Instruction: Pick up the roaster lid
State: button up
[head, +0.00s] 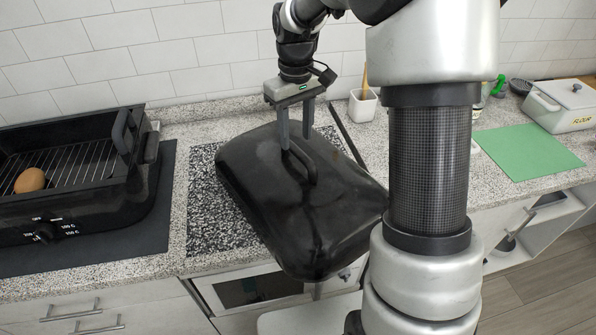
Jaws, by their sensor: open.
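The black roaster lid (265,205) lies on a speckled dark mat on the counter, turned at an angle, with its front corner reaching past the counter's front edge. Its raised handle (300,165) is on top. My gripper (296,142) is open and points down at the handle, with its fingers apart at the handle's far end. I cannot tell whether the fingers touch the handle. The black roaster base (75,205) stands at the left with a wire rack and a brown egg-like thing (30,180) inside.
A speckled dark mat (205,215) lies under the lid. A white cup (363,105) with a wooden utensil stands behind it. A green mat (525,150) and a white flour box (562,105) are at the right. A tiled wall (190,50) closes off the back.

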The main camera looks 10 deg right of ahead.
aim_at(298, 149)
jog(key=shift+d+f, duration=0.15)
jog(key=shift+f, duration=1.5)
jog(key=shift+d+f, duration=0.1)
jog(key=shift+f, duration=1.5)
grip_shut()
jog(key=shift+w+r, duration=0.1)
